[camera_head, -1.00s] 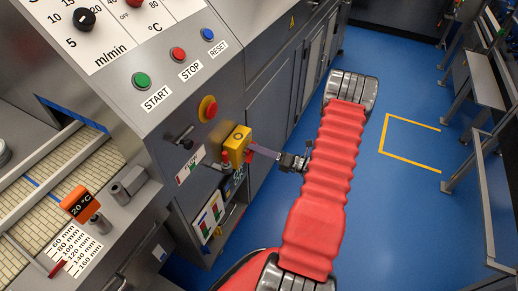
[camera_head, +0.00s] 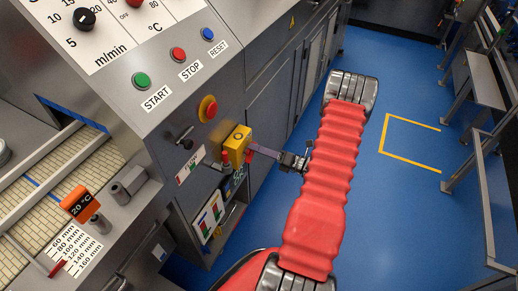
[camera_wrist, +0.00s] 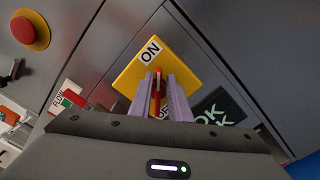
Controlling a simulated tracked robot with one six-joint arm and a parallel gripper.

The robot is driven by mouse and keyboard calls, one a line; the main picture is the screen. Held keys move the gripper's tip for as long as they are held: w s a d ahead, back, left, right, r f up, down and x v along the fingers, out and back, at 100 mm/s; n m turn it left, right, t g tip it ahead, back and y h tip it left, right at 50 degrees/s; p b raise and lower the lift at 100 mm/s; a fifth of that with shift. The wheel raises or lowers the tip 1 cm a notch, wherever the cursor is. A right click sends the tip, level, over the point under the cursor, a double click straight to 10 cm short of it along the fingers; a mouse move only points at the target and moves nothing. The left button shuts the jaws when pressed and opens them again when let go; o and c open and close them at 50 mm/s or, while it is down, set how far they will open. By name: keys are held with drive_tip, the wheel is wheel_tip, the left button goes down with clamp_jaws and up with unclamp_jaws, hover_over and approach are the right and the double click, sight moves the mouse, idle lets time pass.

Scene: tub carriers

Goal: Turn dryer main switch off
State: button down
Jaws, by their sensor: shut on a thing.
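The dryer main switch is a yellow plate (camera_wrist: 130,74) with a red lever (camera_wrist: 157,88) in the wrist view. An ON label (camera_wrist: 150,50) sits on its upper part; a lower label is mostly hidden behind my fingers. My gripper (camera_wrist: 161,80) is shut on the red lever, one pale purple finger on each side. In the head view the yellow switch box (camera_head: 237,137) is on the machine's side, and my gripper (camera_head: 252,149) reaches it from the right. The lever is largely hidden there.
A red emergency button on yellow (camera_head: 208,108) is above the switch and also shows in the wrist view (camera_wrist: 28,29). A dark handle (camera_head: 185,138) is to its left. A dark sign (camera_wrist: 222,115) lies close right of my fingers. Blue floor (camera_head: 400,200) is open at right.

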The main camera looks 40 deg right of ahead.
drive_tip(key=shift+a+f, duration=0.35)
drive_tip(key=shift+a, duration=0.05)
drive_tip(key=c, duration=1.9)
unclamp_jaws()
drive_tip(key=shift+o, duration=1.1)
drive_tip(key=shift+w+d+r, duration=0.1)
drive_tip(key=shift+d, duration=0.1)
drive_tip(key=shift+d, duration=0.1)
drive_tip(key=v, duration=1.3)
drive_tip(key=shift+s+d, duration=0.15)
drive_tip(key=shift+s, duration=0.2)
